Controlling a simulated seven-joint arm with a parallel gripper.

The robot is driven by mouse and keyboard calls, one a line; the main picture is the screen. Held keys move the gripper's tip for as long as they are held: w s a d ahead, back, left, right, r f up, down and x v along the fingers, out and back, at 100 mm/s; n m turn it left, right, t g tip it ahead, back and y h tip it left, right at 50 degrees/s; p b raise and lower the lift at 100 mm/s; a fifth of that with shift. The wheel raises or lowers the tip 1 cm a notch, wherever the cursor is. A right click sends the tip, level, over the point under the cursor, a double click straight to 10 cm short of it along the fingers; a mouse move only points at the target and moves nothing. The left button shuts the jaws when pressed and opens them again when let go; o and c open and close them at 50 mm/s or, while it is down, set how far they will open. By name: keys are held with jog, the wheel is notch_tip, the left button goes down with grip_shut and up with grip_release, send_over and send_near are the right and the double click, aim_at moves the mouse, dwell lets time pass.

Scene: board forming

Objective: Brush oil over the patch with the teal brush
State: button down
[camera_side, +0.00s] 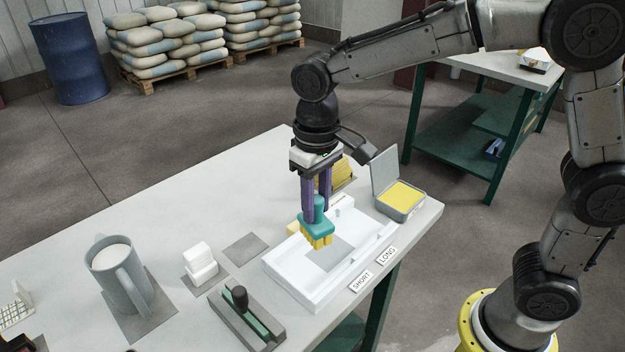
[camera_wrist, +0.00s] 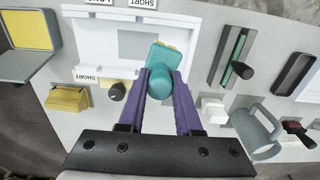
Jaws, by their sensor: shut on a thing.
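My gripper (camera_side: 317,190) has purple fingers shut on the teal brush (camera_side: 316,226). The brush points down, with yellow bristles at its lower end. In the side view it is over the white tray (camera_side: 283,290), at the upper left of the grey patch (camera_side: 328,254). I cannot tell whether the bristles touch the surface. In the wrist view the brush (camera_wrist: 161,75) sits between the fingertips (camera_wrist: 161,88), and it hides part of the patch (camera_wrist: 137,48).
A grey tin with a yellow pad (camera_side: 401,197) stands open right of the tray. SHORT (camera_side: 362,281) and LONG (camera_side: 387,255) labels lie along the front edge. A bare grey mat (camera_side: 245,249) lies between.

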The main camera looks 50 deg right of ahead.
aim_at(312, 234)
jog(key=shift+f, duration=4.05)
jog(key=shift+d+f, duration=0.2)
jog(key=shift+d, duration=4.8)
jog(key=shift+a+r, duration=0.15)
jog(key=shift+a, duration=4.95)
jog(key=shift+w, duration=0.4)
jog(key=shift+w+d, duration=0.1)
jog(key=shift+d, duration=4.9)
jog(key=shift+a+r, duration=0.1)
jog(key=shift+a, duration=4.9)
jog(key=shift+d+r, duration=0.1)
jog(key=shift+r, duration=3.6)
